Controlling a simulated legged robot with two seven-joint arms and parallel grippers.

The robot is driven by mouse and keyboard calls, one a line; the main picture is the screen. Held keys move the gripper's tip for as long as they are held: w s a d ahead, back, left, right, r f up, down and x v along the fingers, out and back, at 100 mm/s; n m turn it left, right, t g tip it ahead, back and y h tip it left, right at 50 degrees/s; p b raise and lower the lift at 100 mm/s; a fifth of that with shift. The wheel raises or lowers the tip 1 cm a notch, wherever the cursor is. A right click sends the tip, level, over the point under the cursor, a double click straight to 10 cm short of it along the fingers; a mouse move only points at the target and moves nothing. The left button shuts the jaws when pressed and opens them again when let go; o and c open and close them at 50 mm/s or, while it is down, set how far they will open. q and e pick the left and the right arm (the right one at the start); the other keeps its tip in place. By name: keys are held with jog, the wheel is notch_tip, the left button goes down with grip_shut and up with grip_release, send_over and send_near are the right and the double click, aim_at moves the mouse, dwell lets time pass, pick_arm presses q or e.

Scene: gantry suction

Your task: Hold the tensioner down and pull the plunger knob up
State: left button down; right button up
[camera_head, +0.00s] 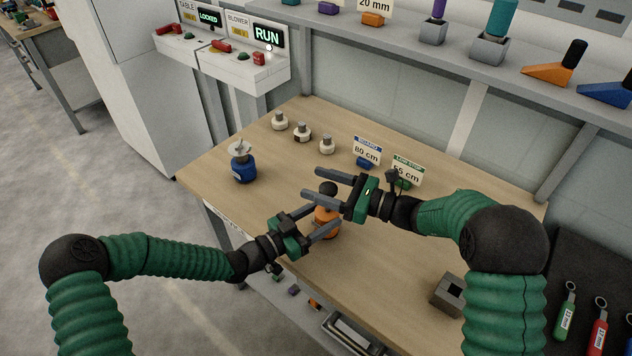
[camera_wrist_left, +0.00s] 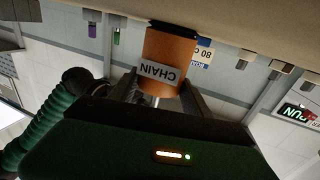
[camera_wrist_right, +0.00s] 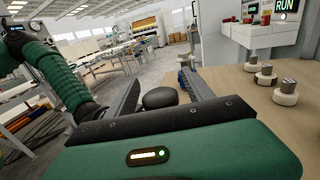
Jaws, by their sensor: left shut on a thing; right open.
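The tensioner is an orange cylinder (camera_head: 326,222) standing on the bench near its front edge. In the left wrist view its label reads CHAIN (camera_wrist_left: 172,52), and the picture there is upside down. My left gripper (camera_head: 312,224) is shut on the orange body, with a finger on each side. The plunger knob is a dark ball (camera_head: 328,188) above the orange body. My right gripper (camera_head: 319,184) is open at knob height. In the right wrist view the knob (camera_wrist_right: 160,98) lies between its two fingers, with visible gaps on both sides.
A blue cylinder with a silver top (camera_head: 243,166) stands at the bench's left. Several small pale pieces (camera_head: 302,132) and two sign cards (camera_head: 367,151) stand behind. A grey square block (camera_head: 448,293) is at front right. A control box (camera_head: 225,55) hangs at the back left.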

pick_arm(q)
jog(key=shift+f, duration=0.1)
pick_arm(e)
jog(key=v, duration=1.1)
pick_arm(q)
jog(key=shift+c, duration=2.1)
grip_release()
